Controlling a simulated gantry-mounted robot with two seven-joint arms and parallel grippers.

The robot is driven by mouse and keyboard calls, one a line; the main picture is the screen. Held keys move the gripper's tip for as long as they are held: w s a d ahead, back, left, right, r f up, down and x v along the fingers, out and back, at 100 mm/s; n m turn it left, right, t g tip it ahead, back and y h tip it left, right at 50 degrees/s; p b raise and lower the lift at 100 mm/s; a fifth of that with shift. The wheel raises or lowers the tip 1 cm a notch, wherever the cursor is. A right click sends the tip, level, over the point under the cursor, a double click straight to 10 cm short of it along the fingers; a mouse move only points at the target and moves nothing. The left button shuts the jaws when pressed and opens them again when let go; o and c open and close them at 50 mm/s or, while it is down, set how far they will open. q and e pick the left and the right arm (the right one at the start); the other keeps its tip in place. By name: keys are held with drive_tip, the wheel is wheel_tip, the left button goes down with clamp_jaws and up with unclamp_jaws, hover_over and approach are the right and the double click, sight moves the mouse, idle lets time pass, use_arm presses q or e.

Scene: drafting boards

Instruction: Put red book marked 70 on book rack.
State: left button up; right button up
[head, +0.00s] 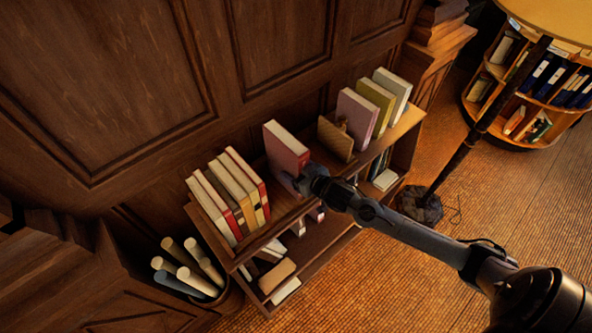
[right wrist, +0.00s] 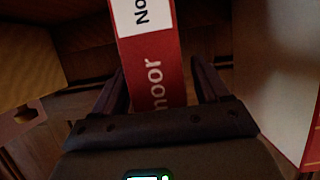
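The red book (head: 286,152) stands upright at the middle of the book rack's top (head: 262,234), in the gap between a row of books and a wooden bookend. My right gripper (head: 306,181) is at its spine. In the right wrist view the red spine (right wrist: 152,70), with a white label reading "No" and the letters "moor", lies between the two dark fingers, which sit close along both its sides. The number on it is out of view. Whether its base rests on the rack is hidden. My left gripper is not in view.
Several red, white and tan books (head: 231,190) stand left of the gap. The wooden bookend (head: 335,139) and a mauve book (head: 357,115) stand to the right. Rolled papers in a bin (head: 228,300) stand at the front left. A floor lamp (head: 465,145) stands at the right.

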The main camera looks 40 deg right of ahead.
drive_tip(key=shift+r, duration=0.1)
drive_tip(key=v, duration=1.1)
drive_tip(key=s+a+f+n+g, duration=0.1)
drive_tip(key=s+a+f+g, duration=0.1)
drive_tip(key=s+a+g, duration=0.3)
drive_tip(key=s+a+f+n+g, duration=0.1)
drive_tip(key=s+a+f+g, duration=0.2)
drive_tip(key=s, duration=1)
drive_tip(key=a+g, duration=0.2)
drive_tip(key=a, duration=0.3)
drive_tip(key=shift+f, duration=0.3)
wheel_tip(320, 180, up, 13)
drive_tip(key=p, duration=1.2)
drive_tip(key=shift+p, duration=0.35)
drive_tip(key=shift+f, duration=0.2)
